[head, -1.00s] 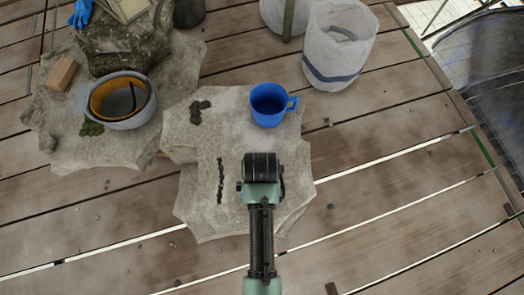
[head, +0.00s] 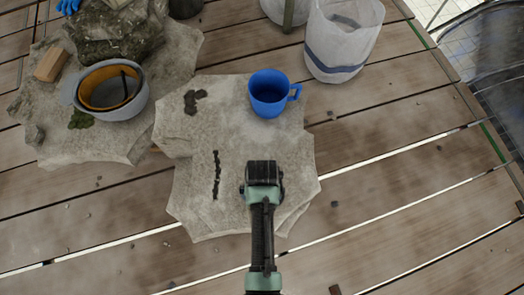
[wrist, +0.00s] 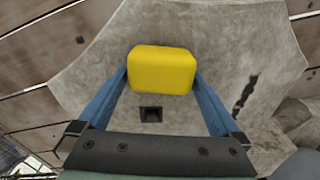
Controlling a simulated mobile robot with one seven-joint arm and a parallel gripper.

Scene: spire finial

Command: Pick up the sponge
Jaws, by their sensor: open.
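The sponge (wrist: 162,69) is a yellow block with rounded edges, lying on a grey irregular stone-like sheet (wrist: 85,75). In the wrist view it sits between the tips of my gripper's two blue fingers (wrist: 160,75), which are spread wide. A narrow gap seems to show at each side, and I cannot tell how high the fingertips are above the sheet. In the head view my wrist (head: 263,175) is over the same sheet (head: 235,150) and hides the sponge and the fingers.
A blue mug (head: 268,95) stands on the sheet beyond my wrist. A grey helmet-like bowl (head: 124,108) and a wooden block (head: 51,65) lie on another sheet at left. A white bucket (head: 338,60) stands at the back. A small dark square (wrist: 151,114) is near the sponge.

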